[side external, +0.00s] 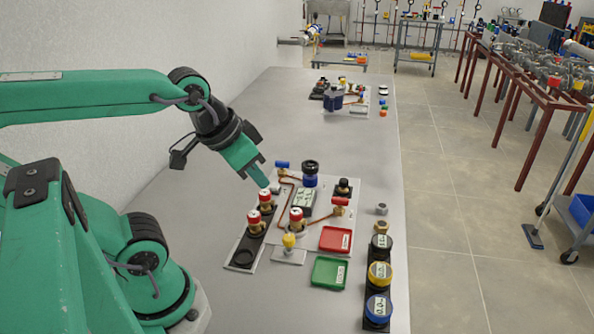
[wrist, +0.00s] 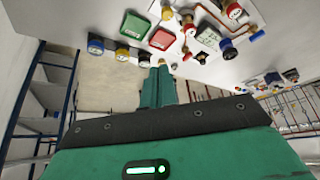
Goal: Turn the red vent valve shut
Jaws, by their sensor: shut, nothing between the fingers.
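The red vent valve, a small red lever handle (side external: 340,201) on a brass body, stands on the right side of the light panel (side external: 270,258) in the side view, with a copper pipe running to it. Its lever looks roughly level; its exact angle is too small to tell. My gripper (side external: 264,184) is shut and empty, its green fingers pointing down to the right. It is to the left of the valve, apart from it, and appears near a red-topped brass fitting (side external: 265,197). In the wrist view my closed fingers (wrist: 162,68) hold nothing.
Around the valve are a blue-handled valve (side external: 282,164), a black and blue knob (side external: 310,170), several red-topped fittings, a red tray (side external: 336,239) and a green tray (side external: 329,272). Round gauges (side external: 380,274) line the right edge.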

